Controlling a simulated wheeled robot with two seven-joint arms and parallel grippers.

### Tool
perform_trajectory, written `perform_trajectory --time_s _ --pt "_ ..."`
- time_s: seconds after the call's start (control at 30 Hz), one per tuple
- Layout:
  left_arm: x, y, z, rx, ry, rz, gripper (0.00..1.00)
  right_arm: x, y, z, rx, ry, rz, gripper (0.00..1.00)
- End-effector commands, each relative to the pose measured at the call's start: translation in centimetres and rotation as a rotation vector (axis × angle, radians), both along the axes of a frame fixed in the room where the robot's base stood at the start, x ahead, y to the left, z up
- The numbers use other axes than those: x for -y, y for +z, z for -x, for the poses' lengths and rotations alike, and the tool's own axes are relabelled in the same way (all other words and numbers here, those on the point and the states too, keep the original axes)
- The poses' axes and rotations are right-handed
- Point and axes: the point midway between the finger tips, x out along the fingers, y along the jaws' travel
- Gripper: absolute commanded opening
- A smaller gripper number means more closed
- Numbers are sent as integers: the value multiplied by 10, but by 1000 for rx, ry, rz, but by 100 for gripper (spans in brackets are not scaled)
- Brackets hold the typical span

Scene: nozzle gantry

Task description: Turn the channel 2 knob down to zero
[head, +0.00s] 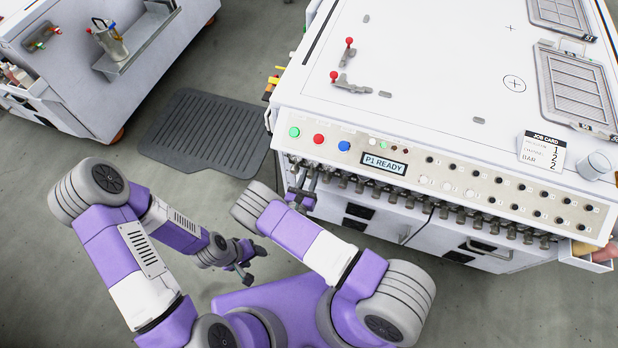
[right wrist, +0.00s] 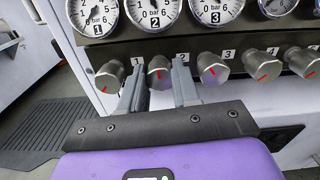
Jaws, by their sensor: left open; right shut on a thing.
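The channel 2 knob (right wrist: 159,72) is a grey cylinder with a red line on its face, the line standing near upright. It sits below the gauge marked 2 (right wrist: 154,12), whose needle I cannot read clearly. My right gripper (right wrist: 158,80) is shut on this knob, one finger on each side of it. In the head view the right gripper (head: 300,191) is at the left end of the knob row. My left gripper (head: 246,266) is open and empty, low over the floor, away from the machine.
The channel 1 knob (right wrist: 110,77) and channel 3 knob (right wrist: 212,69) stand close on either side of the fingers. Above the row are coloured buttons (head: 318,139) and a display reading P1 READY (head: 384,163). A dark mat (head: 205,130) lies on the open floor to the left.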

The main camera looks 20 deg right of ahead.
Motion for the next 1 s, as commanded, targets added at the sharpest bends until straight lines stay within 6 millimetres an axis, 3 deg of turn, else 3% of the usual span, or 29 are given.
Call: perform_trajectory --time_s 0.37,1.0 --pt "0 -6 0 0 0 0 56 -1 0 0 -83 2 126 0" --pt "0 -18 0 0 0 0 56 -1 0 -1 -414 1 617 0"
